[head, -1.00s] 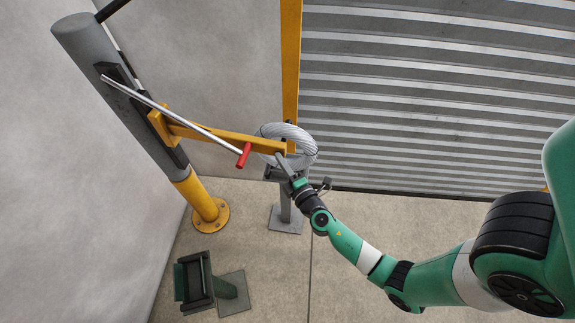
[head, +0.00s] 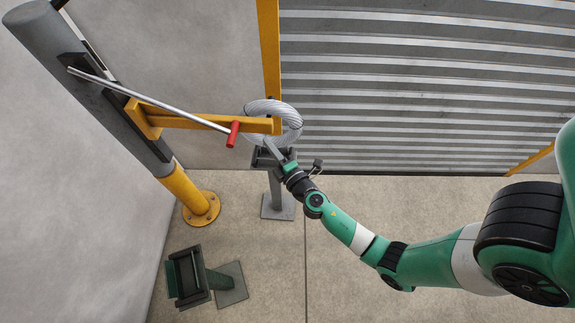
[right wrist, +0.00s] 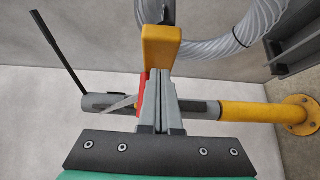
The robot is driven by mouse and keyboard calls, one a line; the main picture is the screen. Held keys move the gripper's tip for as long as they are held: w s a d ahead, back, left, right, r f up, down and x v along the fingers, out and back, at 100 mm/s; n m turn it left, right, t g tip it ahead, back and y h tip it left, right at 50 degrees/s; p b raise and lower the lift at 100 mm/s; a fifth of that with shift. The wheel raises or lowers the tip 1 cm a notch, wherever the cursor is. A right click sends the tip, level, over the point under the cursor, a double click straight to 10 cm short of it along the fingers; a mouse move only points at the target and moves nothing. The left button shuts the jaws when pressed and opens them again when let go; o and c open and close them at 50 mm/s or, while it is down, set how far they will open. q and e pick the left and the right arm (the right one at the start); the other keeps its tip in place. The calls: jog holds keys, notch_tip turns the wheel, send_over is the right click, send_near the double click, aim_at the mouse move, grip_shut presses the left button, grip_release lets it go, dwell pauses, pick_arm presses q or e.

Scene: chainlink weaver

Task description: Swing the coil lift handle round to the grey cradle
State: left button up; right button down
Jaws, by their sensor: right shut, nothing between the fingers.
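The coil lift has a grey post with a yellow foot (head: 180,192) and a yellow boom (head: 185,118). A silver rod with a red handle (head: 233,134) crosses the boom. A coil of grey wire (head: 290,128) hangs at the boom's end. The grey cradle (head: 268,160) on its pedestal is just below the coil in the head view; I cannot tell whether they touch. My right gripper (head: 270,147) is shut and empty at the boom's end. In the right wrist view its fingertips (right wrist: 160,82) reach the yellow boom end (right wrist: 160,45). My left gripper is not in view.
A dark green cradle (head: 188,276) stands on the floor at the lower left. A ribbed metal shutter (head: 430,90) is behind on the right. A pale wall (head: 70,200) closes the left side. The floor (head: 400,205) in front of the shutter is clear.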

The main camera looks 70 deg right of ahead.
jog(key=b+v, duration=0.1)
jog(key=v, duration=0.9)
jog(key=shift+s, duration=0.25)
jog(key=shift+f, duration=0.1)
